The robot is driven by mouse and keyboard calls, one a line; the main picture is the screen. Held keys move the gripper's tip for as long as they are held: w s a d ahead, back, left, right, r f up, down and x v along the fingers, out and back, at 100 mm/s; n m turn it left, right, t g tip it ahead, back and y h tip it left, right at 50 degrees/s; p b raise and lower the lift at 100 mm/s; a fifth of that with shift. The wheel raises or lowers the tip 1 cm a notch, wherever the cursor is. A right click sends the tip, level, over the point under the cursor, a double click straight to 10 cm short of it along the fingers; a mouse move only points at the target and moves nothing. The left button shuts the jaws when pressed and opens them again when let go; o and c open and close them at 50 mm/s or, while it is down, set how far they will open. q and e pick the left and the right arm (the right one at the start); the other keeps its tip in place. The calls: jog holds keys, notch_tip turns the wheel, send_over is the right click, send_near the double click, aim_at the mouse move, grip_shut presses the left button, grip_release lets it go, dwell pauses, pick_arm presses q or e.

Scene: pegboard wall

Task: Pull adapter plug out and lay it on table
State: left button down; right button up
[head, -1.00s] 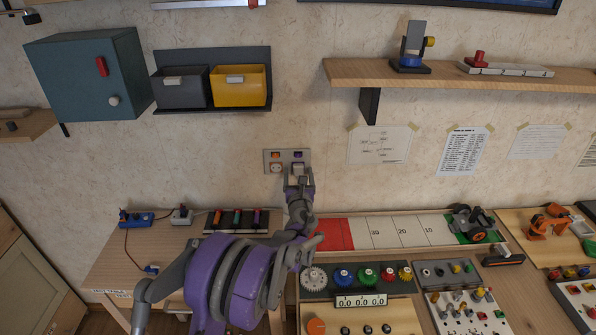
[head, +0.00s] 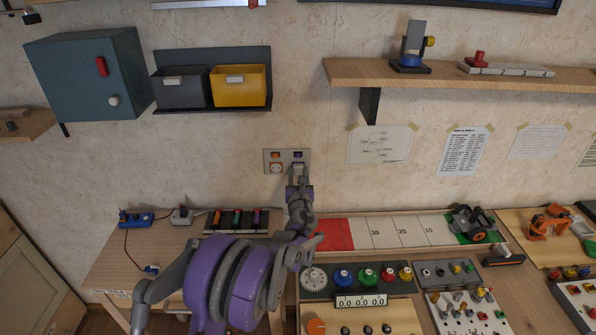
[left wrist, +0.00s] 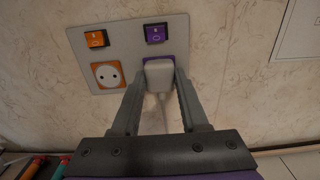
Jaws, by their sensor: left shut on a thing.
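The white adapter plug (left wrist: 159,74) is at the purple socket on the right of the wall plate (left wrist: 120,47). Its pale cord hangs down between my fingers. My left gripper (left wrist: 158,80) is shut on the plug, one finger on each side. The plug covers most of the purple socket, and I cannot tell how deep it sits. In the head view, my left gripper (head: 299,174) reaches up to the plate (head: 267,158). The table (head: 120,262) stands below at the left.
An orange socket (left wrist: 107,74) is beside the plug, with an orange switch (left wrist: 96,38) and a purple switch (left wrist: 156,33) above. On the table are a blue power strip (head: 136,219) and a rack of coloured handles (head: 237,221). Bare tabletop shows at the left.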

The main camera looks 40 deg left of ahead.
pick_arm(q)
jog(key=b+v, duration=0.1)
jog(key=v, duration=0.5)
dwell(1.1)
